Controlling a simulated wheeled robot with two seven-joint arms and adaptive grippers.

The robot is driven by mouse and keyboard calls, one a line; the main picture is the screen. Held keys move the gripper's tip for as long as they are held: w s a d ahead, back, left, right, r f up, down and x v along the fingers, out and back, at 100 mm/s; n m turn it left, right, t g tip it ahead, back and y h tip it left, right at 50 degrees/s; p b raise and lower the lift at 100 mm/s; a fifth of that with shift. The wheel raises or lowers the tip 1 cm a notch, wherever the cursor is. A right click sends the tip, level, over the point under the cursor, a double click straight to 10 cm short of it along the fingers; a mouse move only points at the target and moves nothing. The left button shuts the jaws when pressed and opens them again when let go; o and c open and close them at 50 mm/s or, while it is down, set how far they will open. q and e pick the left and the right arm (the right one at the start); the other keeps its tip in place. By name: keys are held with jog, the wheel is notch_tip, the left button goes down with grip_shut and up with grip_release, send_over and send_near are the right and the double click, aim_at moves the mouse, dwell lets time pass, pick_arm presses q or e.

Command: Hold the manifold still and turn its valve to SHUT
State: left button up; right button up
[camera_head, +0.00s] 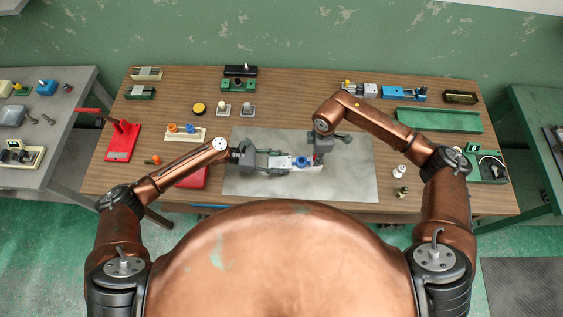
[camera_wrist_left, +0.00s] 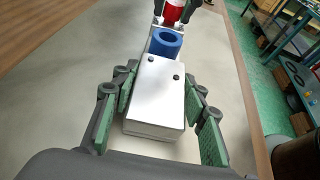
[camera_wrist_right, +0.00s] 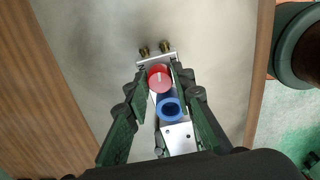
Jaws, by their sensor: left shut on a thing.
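The manifold is a white block (camera_head: 286,162) with a blue ring port (camera_head: 302,162) and a red round valve knob (camera_wrist_right: 159,78) at its far end. It lies on the grey mat. My left gripper (camera_head: 278,161) is shut on the white block, with one green-padded finger on each side in the left wrist view (camera_wrist_left: 160,92). My right gripper (camera_head: 318,155) points down over the other end. In the right wrist view its open fingers (camera_wrist_right: 160,76) stand on both sides of the red knob. I cannot read any SHUT mark.
The grey mat (camera_head: 350,180) is clear around the manifold. A red stand (camera_head: 123,142) and a white board with orange and blue knobs (camera_head: 185,135) are at the left. A green tray (camera_head: 440,120) is at the right.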

jog(key=shift+o, duration=1.4)
jog(key=n, duration=0.4)
jog(key=shift+n, duration=0.4)
jog(key=n, duration=0.5)
jog(key=shift+c, duration=0.5)
